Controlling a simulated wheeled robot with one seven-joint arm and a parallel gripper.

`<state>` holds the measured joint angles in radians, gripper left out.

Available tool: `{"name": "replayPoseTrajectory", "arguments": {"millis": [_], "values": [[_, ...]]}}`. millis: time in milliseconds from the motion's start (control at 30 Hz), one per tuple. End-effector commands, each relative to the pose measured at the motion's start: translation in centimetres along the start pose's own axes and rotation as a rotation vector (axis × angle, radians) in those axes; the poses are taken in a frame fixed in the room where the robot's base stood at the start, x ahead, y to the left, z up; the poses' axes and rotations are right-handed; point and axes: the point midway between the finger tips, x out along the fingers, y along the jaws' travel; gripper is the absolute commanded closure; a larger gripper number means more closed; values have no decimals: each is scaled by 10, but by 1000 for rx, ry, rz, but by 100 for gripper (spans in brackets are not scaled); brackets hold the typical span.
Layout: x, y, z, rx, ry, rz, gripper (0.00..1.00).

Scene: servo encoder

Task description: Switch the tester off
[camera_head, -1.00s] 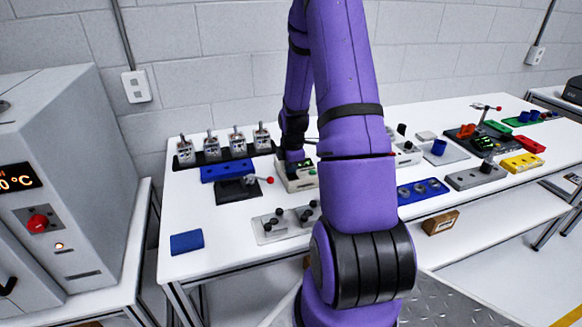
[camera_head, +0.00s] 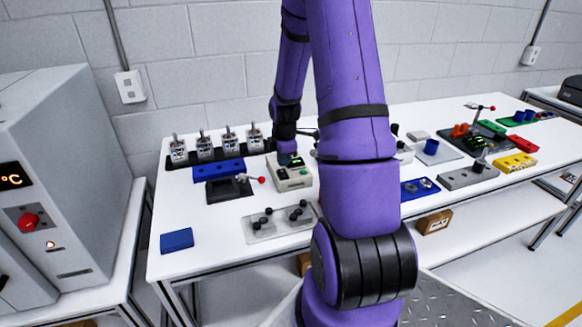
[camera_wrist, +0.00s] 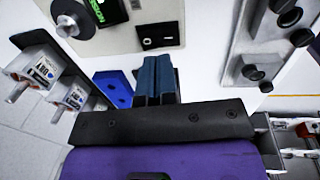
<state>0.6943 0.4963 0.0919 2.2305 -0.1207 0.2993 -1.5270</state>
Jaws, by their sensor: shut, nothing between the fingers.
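The tester (camera_head: 292,180) is a beige box on the white table in the head view. In the wrist view its panel (camera_wrist: 125,38) fills the top middle. It carries a lit green display (camera_wrist: 108,10), a round grey knob (camera_wrist: 75,19) and a black rocker switch (camera_wrist: 158,35). My gripper (camera_wrist: 155,60) is shut and empty, its dark blue fingertips just below the switch in the picture. The wrist view does not show clearly whether they touch the panel. In the head view my gripper (camera_head: 287,156) is over the tester's back part, partly hidden by my arm.
A grey plate with black knobs (camera_head: 278,223) lies in front. Bare table lies at the front left around a blue pad (camera_head: 177,240).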

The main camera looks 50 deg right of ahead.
Motion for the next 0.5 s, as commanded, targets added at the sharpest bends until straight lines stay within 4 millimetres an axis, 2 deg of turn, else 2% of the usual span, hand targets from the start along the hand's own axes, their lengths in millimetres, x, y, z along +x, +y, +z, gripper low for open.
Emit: {"name": "replayPoseTrajectory", "arguments": {"millis": [500], "values": [[-79,0,0,1,-1,3,100]]}}
